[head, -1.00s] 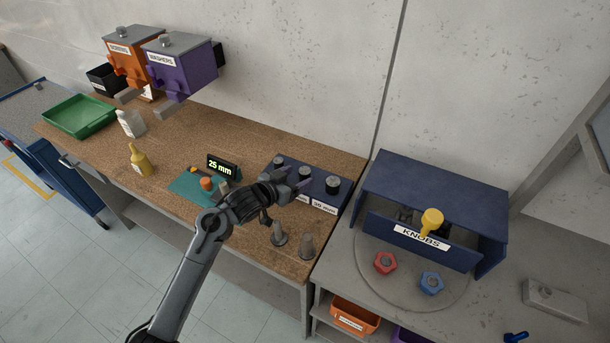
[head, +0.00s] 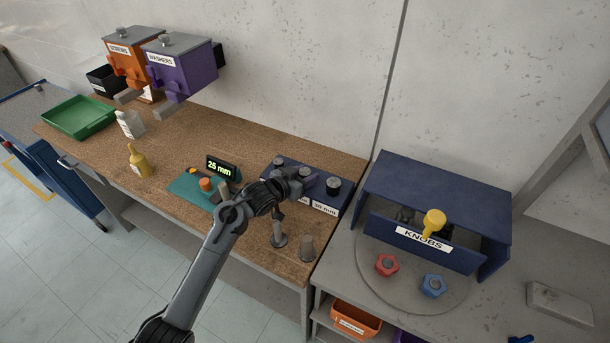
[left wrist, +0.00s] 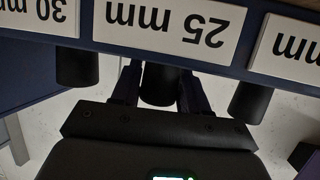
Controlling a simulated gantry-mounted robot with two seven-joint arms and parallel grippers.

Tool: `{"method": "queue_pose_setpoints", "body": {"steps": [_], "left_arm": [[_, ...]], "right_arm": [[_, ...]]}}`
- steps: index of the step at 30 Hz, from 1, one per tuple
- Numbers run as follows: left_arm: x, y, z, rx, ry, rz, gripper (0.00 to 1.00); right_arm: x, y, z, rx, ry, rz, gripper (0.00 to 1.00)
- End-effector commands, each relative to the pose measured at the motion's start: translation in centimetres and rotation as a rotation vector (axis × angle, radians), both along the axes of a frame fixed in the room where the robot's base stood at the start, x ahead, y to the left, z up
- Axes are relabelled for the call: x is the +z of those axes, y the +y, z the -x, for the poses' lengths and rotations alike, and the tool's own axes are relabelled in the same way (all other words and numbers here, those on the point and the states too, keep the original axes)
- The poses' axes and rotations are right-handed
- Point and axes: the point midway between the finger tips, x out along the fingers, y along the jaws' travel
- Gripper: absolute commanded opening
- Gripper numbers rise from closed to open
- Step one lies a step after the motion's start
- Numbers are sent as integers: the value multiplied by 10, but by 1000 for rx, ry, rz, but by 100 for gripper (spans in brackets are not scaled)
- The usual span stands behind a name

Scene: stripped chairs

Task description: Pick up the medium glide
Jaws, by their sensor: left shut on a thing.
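The medium glide is the dark middle piece (left wrist: 160,85) above the "25 mm" label in the left wrist view, where the picture is upside down. My left gripper (left wrist: 155,92) has one finger on each side of it and is shut on it. In the head view my left gripper (head: 299,180) is at the middle of the blue glide rack (head: 327,209) and hides much of that glide. The glide appears level with its neighbours, still at the rack. The right gripper is not in view.
Neighbouring glides stand close on both sides: one (left wrist: 77,67) by the "30 mm" label and another (left wrist: 250,101). Two grey posts (head: 307,248) stand in front of the rack. A "25 mm" display (head: 221,168) and teal mat (head: 184,186) lie left. The knobs box (head: 440,195) is at right.

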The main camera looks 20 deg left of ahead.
Motion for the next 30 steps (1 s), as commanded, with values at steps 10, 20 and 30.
{"method": "queue_pose_setpoints", "body": {"steps": [10, 20, 30], "left_arm": [[1, 0, 0, 0, 0, 0, 15], [27, 0, 0, 0, -2, 0, 15], [69, -44, 12, -4, -3, 1, 15]], "right_arm": [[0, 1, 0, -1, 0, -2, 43], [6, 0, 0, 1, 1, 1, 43], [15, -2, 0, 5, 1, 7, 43]]}}
